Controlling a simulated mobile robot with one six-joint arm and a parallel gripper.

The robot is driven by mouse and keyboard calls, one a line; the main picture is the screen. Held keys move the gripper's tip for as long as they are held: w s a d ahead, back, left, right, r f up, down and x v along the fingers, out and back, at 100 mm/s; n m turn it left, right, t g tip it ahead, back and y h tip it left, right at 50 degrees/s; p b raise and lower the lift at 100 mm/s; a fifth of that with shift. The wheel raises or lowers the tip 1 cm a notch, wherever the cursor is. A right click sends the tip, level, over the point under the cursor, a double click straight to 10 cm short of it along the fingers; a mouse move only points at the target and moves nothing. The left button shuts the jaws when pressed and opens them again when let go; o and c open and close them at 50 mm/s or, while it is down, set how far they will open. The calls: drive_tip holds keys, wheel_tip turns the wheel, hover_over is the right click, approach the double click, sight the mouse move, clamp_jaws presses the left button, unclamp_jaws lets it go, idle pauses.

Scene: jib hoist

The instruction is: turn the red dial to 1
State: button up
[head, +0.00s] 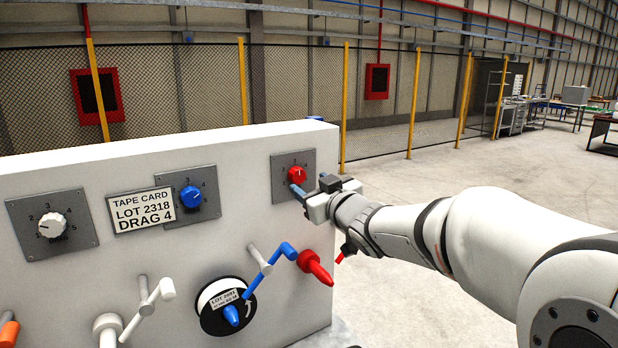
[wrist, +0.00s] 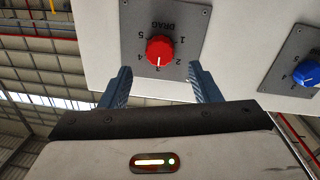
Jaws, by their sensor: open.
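The red dial (head: 296,174) sits on a grey numbered plate at the upper right of the white panel. In the wrist view the dial (wrist: 160,50) shows upside down, with its pale pointer mark toward the 3. The 1 is on the right side of its scale, beside the word DRAG. My gripper (head: 304,190) is just in front of the dial. In the wrist view the gripper (wrist: 161,82) is open, its two blue-grey fingers spread wider than the dial. The dial lies ahead of the gap between them, apparently untouched.
A blue dial (head: 191,196) and a white dial (head: 51,225) share the panel (head: 250,148), with a tape card (head: 142,210) between. Open floor lies right.

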sight(300, 176)
drive_tip(key=p+x, duration=0.1)
drive_tip(key=x, duration=0.4)
drive_tip(key=shift+w, duration=0.1)
drive_tip(key=shift+c, duration=0.5)
drive_tip(key=c, duration=0.9)
drive_tip(key=shift+d, duration=0.15)
